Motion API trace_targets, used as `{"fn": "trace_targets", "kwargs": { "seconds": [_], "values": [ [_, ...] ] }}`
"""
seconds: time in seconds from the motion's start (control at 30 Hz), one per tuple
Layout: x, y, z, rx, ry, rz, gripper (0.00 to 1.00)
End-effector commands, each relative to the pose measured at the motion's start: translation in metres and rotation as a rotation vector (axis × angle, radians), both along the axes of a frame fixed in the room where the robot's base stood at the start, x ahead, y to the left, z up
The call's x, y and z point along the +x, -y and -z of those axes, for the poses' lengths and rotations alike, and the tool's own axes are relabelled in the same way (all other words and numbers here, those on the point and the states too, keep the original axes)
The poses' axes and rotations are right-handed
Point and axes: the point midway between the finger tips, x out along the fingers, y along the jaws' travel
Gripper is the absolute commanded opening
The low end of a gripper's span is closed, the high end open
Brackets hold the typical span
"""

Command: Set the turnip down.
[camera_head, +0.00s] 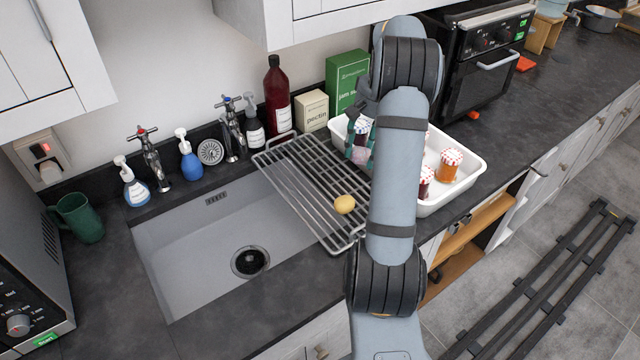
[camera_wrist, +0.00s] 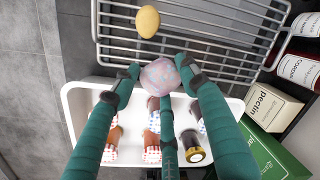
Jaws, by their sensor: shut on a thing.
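The turnip (camera_wrist: 160,77) is a round, pale pinkish-white thing in the wrist view. My gripper (camera_wrist: 158,84) has its teal fingers closed around it from the sides. They hold it near the border between the white tray (camera_wrist: 75,100) and the wire rack (camera_wrist: 107,43). In the head view my gripper (camera_head: 360,150) is over the tray's left part, beside the rack (camera_head: 290,185).
A yellow potato-like thing (camera_head: 344,204) lies on the rack, which spans the sink (camera_head: 190,240). The tray holds several jars, one orange (camera_head: 447,168). A pectin box (camera_head: 312,110), green box (camera_head: 345,82) and red bottle (camera_head: 277,95) stand behind. Much of the rack is bare.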

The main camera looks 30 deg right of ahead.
Motion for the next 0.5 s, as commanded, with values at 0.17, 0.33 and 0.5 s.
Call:
{"fn": "trace_targets", "kwargs": {
  "seconds": [0.17, 0.33, 0.5],
  "values": [
    [0.017, -0.013, 0.016, 0.003, -0.003, 0.005, 0.12],
    [0.044, -0.045, 0.039, 0.002, -0.004, 0.003, 0.12],
    [0.067, -0.068, 0.059, 0.001, -0.002, 0.006, 0.12]
  ]
}}
